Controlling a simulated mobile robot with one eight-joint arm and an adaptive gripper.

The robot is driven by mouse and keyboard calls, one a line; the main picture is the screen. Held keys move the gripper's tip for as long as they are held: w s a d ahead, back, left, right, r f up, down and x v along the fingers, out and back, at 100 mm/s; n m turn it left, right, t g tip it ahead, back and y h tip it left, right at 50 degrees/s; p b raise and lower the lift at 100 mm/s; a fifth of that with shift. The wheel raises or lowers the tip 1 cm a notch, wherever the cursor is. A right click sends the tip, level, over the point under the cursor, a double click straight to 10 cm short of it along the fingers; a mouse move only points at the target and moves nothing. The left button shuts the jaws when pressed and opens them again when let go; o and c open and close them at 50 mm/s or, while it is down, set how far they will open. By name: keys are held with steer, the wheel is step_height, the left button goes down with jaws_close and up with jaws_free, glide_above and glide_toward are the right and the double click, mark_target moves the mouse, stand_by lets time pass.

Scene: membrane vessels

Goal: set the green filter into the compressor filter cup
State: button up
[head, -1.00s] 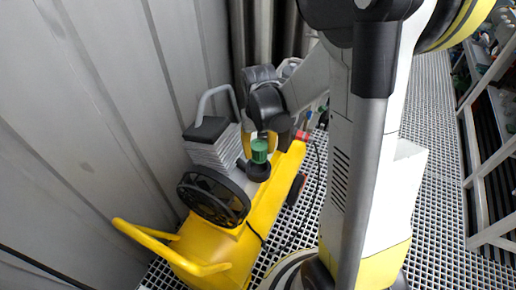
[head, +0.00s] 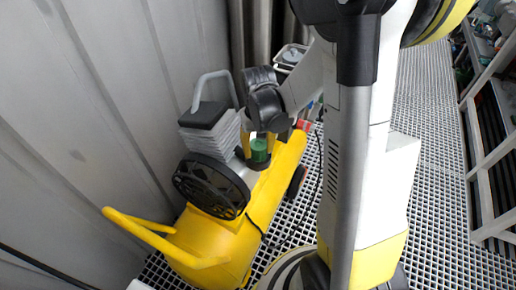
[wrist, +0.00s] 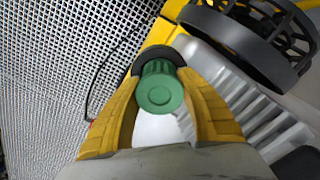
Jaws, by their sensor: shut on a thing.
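The green filter (head: 259,151) is a short ribbed cylinder. It also shows in the wrist view (wrist: 160,92), its smooth round end facing the camera. My gripper (wrist: 160,78) is shut on it, one yellow finger on each side. The dark round filter cup (wrist: 157,53) of the compressor shows just beyond the filter, around its far end. In the head view the cup (head: 257,164) sits directly below the filter. I cannot tell how deep the filter sits in it, as its lower end is hidden.
The yellow compressor (head: 222,237) stands on a floor grating (head: 400,160) beside a grey corrugated wall (head: 80,130). Its black round guard (head: 211,187) and ribbed grey cylinder block (head: 207,143) are close to the cup. A white rack (head: 475,130) stands at the right.

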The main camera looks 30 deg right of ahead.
mark_target(258, 143)
steer(key=shift+f, duration=0.25)
steer(key=o, duration=1.2)
steer(key=shift+c, duration=0.2)
step_height(258, 143, up, 12)
steer(key=shift+r, duration=0.1)
